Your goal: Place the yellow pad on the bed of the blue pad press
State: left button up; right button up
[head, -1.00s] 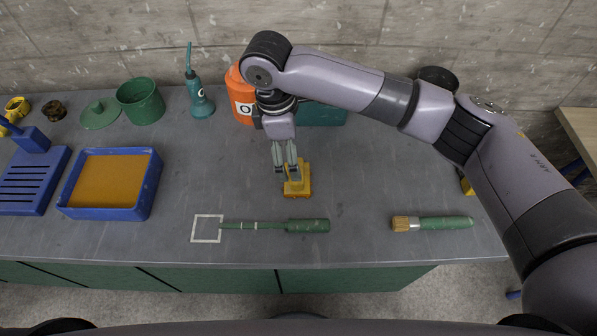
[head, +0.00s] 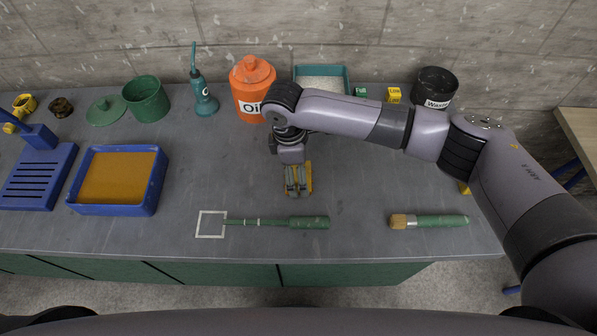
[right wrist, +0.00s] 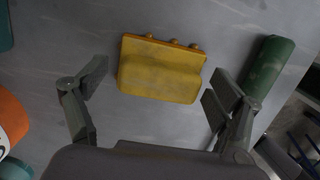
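The yellow pad (head: 309,178) lies on the grey bench, partly hidden under my right gripper (head: 298,182) in the head view. In the right wrist view the yellow pad (right wrist: 160,68) is whole, a block with small knobs along one edge. The fingers of my right gripper (right wrist: 157,84) are spread apart, with the pad between and just ahead of them. I see no grip on it. The blue pad press (head: 38,175), with a slotted bed, stands at the bench's left end, cut off by the picture edge. My left gripper is out of view.
A blue tray (head: 154,190) with an orange-brown filling stands between press and pad. A green-handled tool (head: 308,222) and a brush (head: 440,221) lie in front. An orange oil can (head: 252,88), green pot (head: 147,99) and black waste bin (head: 435,88) stand behind.

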jog(key=c, duration=1.3)
jog(key=shift+r, duration=0.1)
notch_tip(320, 180, up, 20)
jog(key=b, duration=0.3)
jog(key=s+d+f+m+g+y, duration=0.1)
jog(key=s+d+f+m, duration=0.15)
jog(key=d+m, duration=0.7)
jog(key=s+d+f+m, duration=0.1)
jog(key=s+d+m, duration=0.3)
jog(key=d+m, duration=0.55)
jog(key=s+f+n, duration=0.1)
jog(key=s+f, duration=0.2)
jog(key=f, duration=0.2)
jog(key=shift+s, duration=0.3)
